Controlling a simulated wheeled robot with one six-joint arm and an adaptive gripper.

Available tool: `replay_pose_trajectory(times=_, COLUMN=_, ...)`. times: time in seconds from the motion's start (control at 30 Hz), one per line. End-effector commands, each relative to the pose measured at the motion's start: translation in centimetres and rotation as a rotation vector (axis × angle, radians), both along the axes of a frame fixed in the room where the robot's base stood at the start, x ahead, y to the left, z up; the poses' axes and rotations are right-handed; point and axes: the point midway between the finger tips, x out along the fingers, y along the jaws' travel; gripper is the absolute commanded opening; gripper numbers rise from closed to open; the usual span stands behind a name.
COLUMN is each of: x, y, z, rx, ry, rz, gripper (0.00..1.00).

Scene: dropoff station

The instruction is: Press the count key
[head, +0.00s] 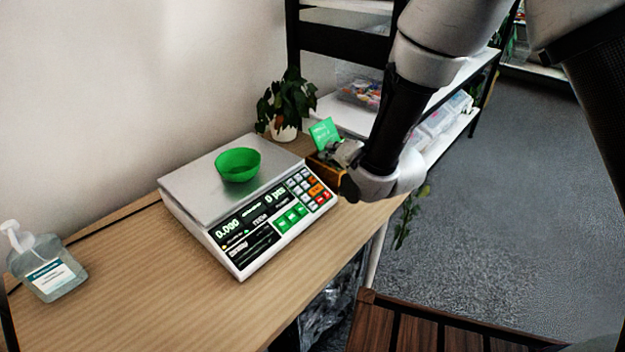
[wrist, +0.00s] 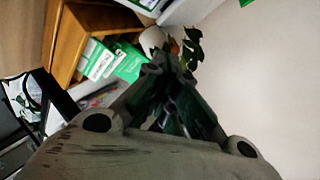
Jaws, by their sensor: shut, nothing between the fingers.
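A white counting scale (head: 240,225) stands on the wooden table, with a steel pan and a green bowl (head: 238,164) on it. Its display reads 0.000 and 0 pcs. The key panel at its right front has large green keys (head: 290,217), pale keys and orange and red keys (head: 316,190). The lettering is too small to tell which is the count key. My gripper (wrist: 160,76) is shut and empty. In the head view it is partly hidden by my wrist, behind and right of the keys, apart from them.
A wooden box (head: 328,171) with green cards stands right of the scale, close to my gripper; it also shows in the wrist view (wrist: 70,42). A potted plant (head: 285,105) stands behind. A sanitizer bottle (head: 46,265) is at left. The table's front left is clear.

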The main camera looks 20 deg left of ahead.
Motion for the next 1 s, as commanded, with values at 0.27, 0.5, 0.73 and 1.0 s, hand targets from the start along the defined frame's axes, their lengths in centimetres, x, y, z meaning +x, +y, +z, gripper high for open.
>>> replay_pose_trajectory(times=0.27, x=0.6, y=1.4, z=-3.8, rx=-0.004, ry=0.002, rz=0.001, gripper=0.00)
replay_pose_trajectory(times=0.5, x=1.0, y=2.4, z=-6.1, rx=-0.002, ry=0.000, rz=0.001, gripper=0.00)
replay_pose_trajectory(times=0.73, x=1.1, y=2.8, z=-7.0, rx=-0.002, ry=0.000, rz=0.001, gripper=0.00)
replay_pose_trajectory(times=1.0, x=1.1, y=2.8, z=-7.0, rx=-0.002, ry=0.000, rz=0.001, gripper=0.00)
